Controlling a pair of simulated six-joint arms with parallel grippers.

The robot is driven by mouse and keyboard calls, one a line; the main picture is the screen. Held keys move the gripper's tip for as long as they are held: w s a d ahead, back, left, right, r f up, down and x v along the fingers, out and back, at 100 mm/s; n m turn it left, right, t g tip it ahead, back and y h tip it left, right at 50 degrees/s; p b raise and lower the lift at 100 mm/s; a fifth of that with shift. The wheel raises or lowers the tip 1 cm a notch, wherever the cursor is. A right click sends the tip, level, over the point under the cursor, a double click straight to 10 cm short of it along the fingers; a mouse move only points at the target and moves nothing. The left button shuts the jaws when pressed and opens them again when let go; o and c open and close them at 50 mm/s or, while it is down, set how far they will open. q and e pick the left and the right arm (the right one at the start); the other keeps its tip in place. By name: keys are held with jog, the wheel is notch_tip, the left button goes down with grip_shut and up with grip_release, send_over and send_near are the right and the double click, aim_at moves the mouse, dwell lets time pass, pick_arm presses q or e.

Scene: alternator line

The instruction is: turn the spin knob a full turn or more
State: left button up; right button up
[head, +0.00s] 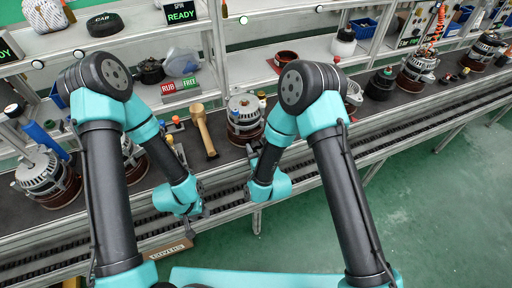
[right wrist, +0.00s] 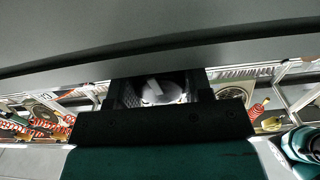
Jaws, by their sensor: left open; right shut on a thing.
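An alternator (head: 245,112) with a silver top and copper-brown lower part stands on the dark line, behind my right gripper. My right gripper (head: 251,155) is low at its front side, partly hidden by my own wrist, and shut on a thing. In the right wrist view a pale grey round piece (right wrist: 160,88) shows in the gap of the dark gripper; I cannot tell for sure that it is the spin knob. My left gripper (head: 203,207) is open and apart from the alternator, over the line's front edge. I cannot make out the spin knob in the head view.
A wooden mallet (head: 204,130) lies left of the alternator. A red and green RUB/FREE sign (head: 180,87) stands behind it. Other alternators (head: 48,178) stand along the line. Green floor (head: 420,210) is clear at the right.

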jog(key=shift+n, duration=1.4)
jog(key=o, duration=0.9)
jog(key=shift+o, duration=0.2)
jog(key=shift+s, duration=0.1)
